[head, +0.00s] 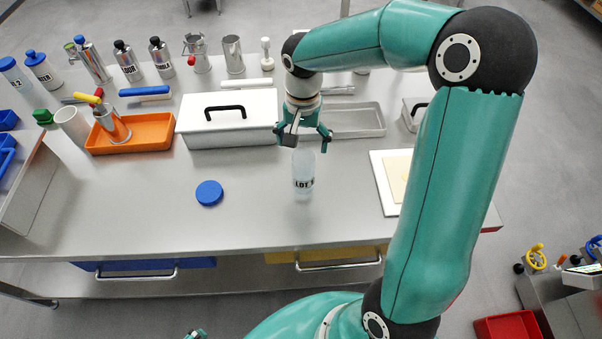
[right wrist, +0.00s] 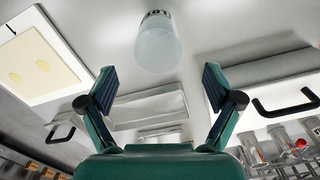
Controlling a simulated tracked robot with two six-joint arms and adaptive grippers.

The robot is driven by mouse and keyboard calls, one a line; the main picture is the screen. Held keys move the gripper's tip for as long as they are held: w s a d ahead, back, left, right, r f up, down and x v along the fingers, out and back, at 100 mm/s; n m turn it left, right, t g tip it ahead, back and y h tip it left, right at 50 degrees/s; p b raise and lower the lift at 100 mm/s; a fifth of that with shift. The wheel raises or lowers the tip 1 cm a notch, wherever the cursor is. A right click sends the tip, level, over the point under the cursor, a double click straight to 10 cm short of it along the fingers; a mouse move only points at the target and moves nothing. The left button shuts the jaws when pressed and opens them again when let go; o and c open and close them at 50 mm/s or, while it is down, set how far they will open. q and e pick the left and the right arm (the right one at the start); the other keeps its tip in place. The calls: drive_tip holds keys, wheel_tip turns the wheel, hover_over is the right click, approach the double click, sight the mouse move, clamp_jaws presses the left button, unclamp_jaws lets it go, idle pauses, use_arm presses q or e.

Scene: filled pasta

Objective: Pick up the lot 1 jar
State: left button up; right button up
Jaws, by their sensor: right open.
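The lot 1 jar (head: 303,185) is a translucent pale jar with a dark "LOT 1" label. It stands on the steel table near the middle in the head view. My right gripper (head: 303,138) is open and empty, just above and behind the jar. In the right wrist view the jar (right wrist: 157,45) shows beyond the open fingertips (right wrist: 159,80), roughly centred between them and apart from both.
A blue round lid (head: 209,193) lies left of the jar. A white box with a black handle (head: 230,135) and an orange tray (head: 160,143) stand farther left. A grey tray (head: 350,130) lies behind, and a white board (head: 384,180) lies right. The table's front is clear.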

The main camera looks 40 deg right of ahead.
sight(303, 160)
drive_tip(key=shift+s+f+p, duration=0.1)
drive_tip(key=shift+f+p, duration=0.5)
drive_tip(key=shift+f, duration=2.85)
drive_tip(key=shift+c, duration=0.2)
clamp_jaws()
drive_tip(key=shift+r, duration=0.15)
